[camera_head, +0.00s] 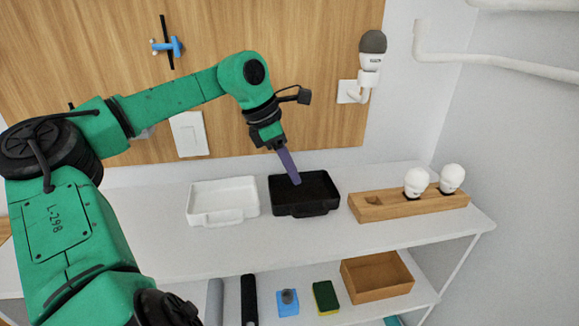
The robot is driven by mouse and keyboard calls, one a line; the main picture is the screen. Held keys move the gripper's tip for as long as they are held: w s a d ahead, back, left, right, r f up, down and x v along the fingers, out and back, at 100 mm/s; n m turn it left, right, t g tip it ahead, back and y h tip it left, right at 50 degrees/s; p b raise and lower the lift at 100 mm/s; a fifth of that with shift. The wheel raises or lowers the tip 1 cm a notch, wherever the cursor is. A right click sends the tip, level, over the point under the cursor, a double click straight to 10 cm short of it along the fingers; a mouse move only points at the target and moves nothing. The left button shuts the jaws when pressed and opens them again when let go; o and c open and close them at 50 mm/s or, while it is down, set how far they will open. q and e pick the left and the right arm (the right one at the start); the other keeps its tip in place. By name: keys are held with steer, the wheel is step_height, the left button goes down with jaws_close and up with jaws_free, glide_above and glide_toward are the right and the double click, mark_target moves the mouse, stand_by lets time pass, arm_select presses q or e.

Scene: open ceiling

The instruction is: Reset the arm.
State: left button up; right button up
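My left arm, green with black joints, comes in from the left and reaches across to the middle of the view. My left gripper (288,165) points down over the black tray (305,212), with its purple-grey finger in or just above the tray. The finger shows as one narrow piece, so I cannot tell whether it is open or shut. Nothing is clearly visible in it. My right gripper is not in view.
A white tray (222,217) stands left of the black one. A wooden holder (410,207) with two white bulbs (417,180) stands right. A bulb (371,55) sits in a wall socket. The lower shelf holds a wooden box (377,278) and a sponge (325,296).

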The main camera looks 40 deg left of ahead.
arm_select(q)
steer(key=shift+s+a+r, duration=0.15)
steer(key=shift+s+r, duration=0.05)
steer(key=shift+r, duration=0.4)
